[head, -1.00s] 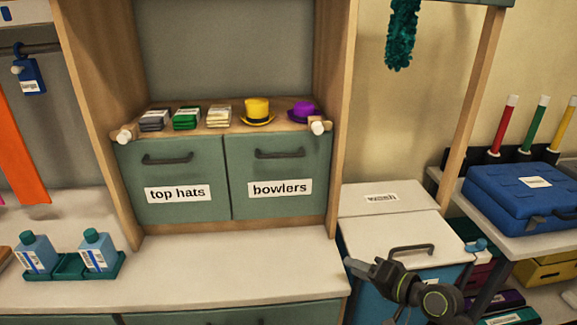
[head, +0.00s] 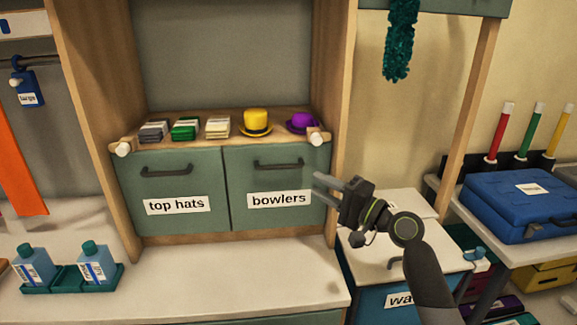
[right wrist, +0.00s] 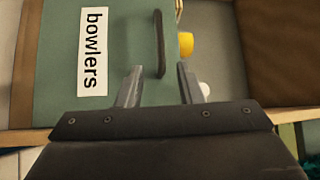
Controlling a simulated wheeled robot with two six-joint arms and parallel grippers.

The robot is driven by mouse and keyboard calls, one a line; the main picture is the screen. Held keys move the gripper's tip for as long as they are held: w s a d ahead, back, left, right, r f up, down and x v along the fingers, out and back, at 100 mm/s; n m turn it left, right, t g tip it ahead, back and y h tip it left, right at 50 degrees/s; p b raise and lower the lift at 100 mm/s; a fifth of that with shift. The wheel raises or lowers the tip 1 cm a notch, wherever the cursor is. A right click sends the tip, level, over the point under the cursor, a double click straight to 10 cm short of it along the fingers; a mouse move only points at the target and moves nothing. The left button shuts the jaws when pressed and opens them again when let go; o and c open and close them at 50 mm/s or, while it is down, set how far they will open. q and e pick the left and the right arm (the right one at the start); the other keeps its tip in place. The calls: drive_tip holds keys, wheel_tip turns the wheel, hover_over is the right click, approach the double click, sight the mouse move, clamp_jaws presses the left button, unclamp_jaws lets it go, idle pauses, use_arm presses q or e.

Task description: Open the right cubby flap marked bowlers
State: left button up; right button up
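The bowlers flap (head: 240,218) is a green panel, closed, at the right of the cubby unit. It carries a white "bowlers" label (head: 279,199) and a dark bar handle (head: 279,165) near its top. My right gripper (head: 318,187) is open and empty at the flap's right side, with its fingers pointing left. In the right wrist view the fingers (right wrist: 157,87) stand apart, and the handle (right wrist: 159,44) shows just beyond and between them, not touched as far as I can see. The "bowlers" label (right wrist: 93,52) lies to the left. My left gripper is not in view.
The closed top hats flap (head: 170,188) is beside it. A yellow hat (head: 256,121), a purple hat (head: 302,122) and folded stacks sit on the shelf above. White pegs (head: 317,139) project at the shelf corners. The counter (head: 240,280) below is mostly clear.

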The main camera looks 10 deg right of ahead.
drive_tip(key=p+x, duration=0.1)
drive_tip(key=x, duration=0.9)
clamp_jaws()
